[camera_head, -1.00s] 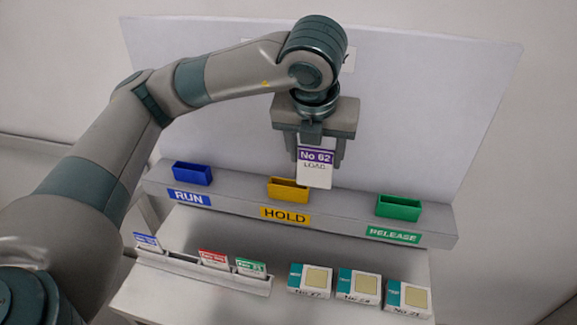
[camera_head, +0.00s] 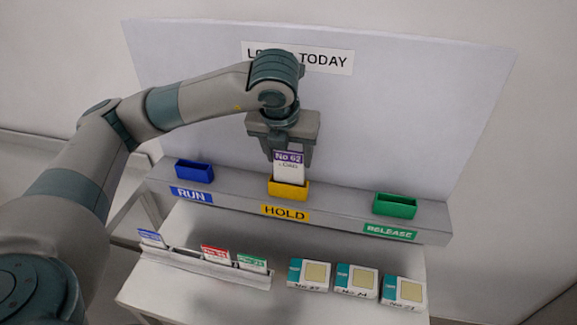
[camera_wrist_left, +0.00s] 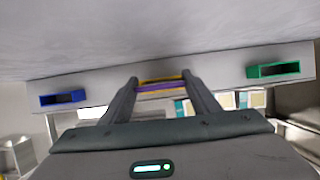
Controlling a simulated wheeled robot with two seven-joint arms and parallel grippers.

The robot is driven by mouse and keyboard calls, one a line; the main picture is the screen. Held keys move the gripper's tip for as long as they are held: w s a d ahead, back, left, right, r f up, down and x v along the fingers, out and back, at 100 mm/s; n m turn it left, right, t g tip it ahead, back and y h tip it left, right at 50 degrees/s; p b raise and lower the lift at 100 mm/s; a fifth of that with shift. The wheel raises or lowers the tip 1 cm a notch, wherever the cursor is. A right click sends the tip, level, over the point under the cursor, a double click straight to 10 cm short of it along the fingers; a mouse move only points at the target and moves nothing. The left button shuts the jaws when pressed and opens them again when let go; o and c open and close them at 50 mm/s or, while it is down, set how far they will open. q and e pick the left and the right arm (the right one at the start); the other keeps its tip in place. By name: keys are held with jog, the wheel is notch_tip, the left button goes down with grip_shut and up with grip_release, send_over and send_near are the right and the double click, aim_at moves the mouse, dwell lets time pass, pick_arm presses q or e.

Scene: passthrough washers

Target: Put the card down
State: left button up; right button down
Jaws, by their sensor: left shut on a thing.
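The card (camera_head: 288,167) is white with a purple band reading "No 62". My left gripper (camera_head: 288,160) is shut on it and holds it upright at the yellow HOLD holder (camera_head: 287,190). The card's lower end is hidden by the holder's front wall, so it appears to be in the slot; how deep I cannot tell. In the left wrist view the card's purple edge (camera_wrist_left: 162,87) shows between my fingers, over the yellow holder (camera_wrist_left: 161,79). My right gripper is not in view.
A blue RUN holder (camera_head: 194,171) and a green RELEASE holder (camera_head: 395,205) stand empty on the same ledge (camera_head: 335,209). In front are a rack (camera_head: 205,266) with several cards and several white-and-teal boxes (camera_head: 356,281). A white backboard (camera_head: 400,120) rises behind.

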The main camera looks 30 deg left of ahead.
aim_at(288, 166)
pick_arm(q)
notch_tip(288, 166, down, 3)
jog(key=shift+a+r+p, duration=0.1)
jog(key=shift+r+p, duration=0.05)
jog(key=shift+p, duration=0.8)
jog(key=shift+f, duration=0.55)
jog(key=shift+f, duration=0.2)
jog(key=o, duration=1)
jog(key=shift+r, duration=0.2)
